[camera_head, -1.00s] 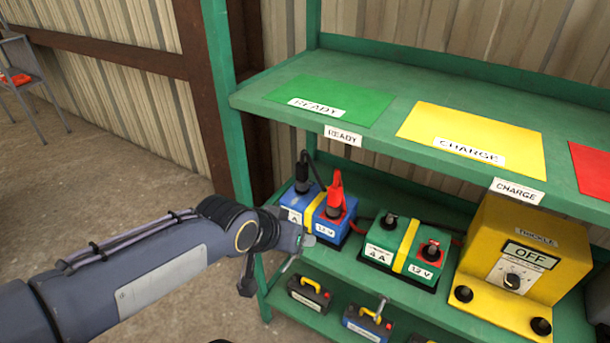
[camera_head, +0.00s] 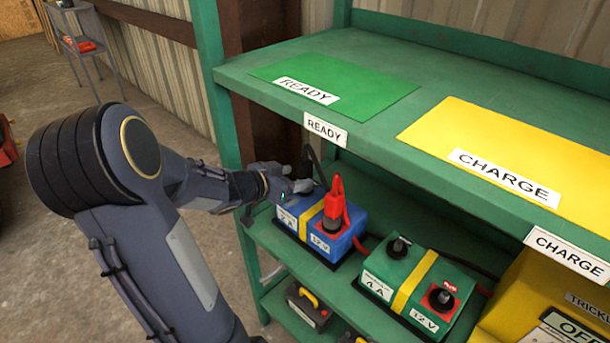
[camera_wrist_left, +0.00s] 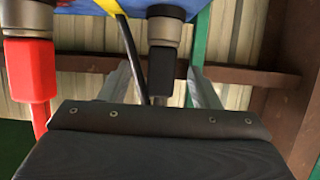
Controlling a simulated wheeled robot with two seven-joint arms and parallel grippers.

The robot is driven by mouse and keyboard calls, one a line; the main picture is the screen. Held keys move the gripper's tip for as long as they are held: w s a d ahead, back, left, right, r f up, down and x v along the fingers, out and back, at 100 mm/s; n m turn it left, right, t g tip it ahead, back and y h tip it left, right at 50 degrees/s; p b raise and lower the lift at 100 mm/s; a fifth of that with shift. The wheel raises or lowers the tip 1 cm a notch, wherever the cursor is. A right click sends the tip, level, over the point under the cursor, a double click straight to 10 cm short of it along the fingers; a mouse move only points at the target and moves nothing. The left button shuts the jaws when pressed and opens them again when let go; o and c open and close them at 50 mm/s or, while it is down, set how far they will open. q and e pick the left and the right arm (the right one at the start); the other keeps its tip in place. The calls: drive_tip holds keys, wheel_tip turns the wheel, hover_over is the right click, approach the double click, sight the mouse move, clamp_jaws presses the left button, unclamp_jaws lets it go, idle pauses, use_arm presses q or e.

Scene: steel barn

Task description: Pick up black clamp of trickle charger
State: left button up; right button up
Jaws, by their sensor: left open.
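The black clamp (camera_wrist_left: 162,72) sits on a post of the blue battery (camera_head: 330,245), its handle between the two fingers of my left gripper (camera_wrist_left: 160,90) in the left wrist view. The fingers stand apart on either side of it, with gaps visible. In the head view my left gripper (camera_head: 300,187) is at the battery's left end and mostly hides the black clamp. The red clamp (camera_head: 336,200) is on the battery's other post; it also shows in the left wrist view (camera_wrist_left: 30,80). The yellow trickle charger (camera_head: 515,285) is partly cut off at the right. My right gripper is not in view.
A green battery (camera_head: 385,265) stands right of the blue one on the same shelf. The upper shelf (camera_head: 370,55) with READY and CHARGE mats overhangs them closely. A green shelf post (camera_head: 211,80) rises left of my gripper. Smaller batteries (camera_head: 308,305) sit below.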

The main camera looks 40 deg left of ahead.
sight(301, 172)
use_arm(q)
drive_tip(key=x, duration=0.3)
drive_tip(key=b+x, duration=0.1)
drive_tip(key=x, duration=0.1)
drive_tip(key=shift+w+a+r, duration=0.1)
drive_tip(key=shift+r, duration=0.2)
drive_tip(key=c, duration=1.2)
clamp_jaws()
drive_tip(key=shift+r, duration=0.2)
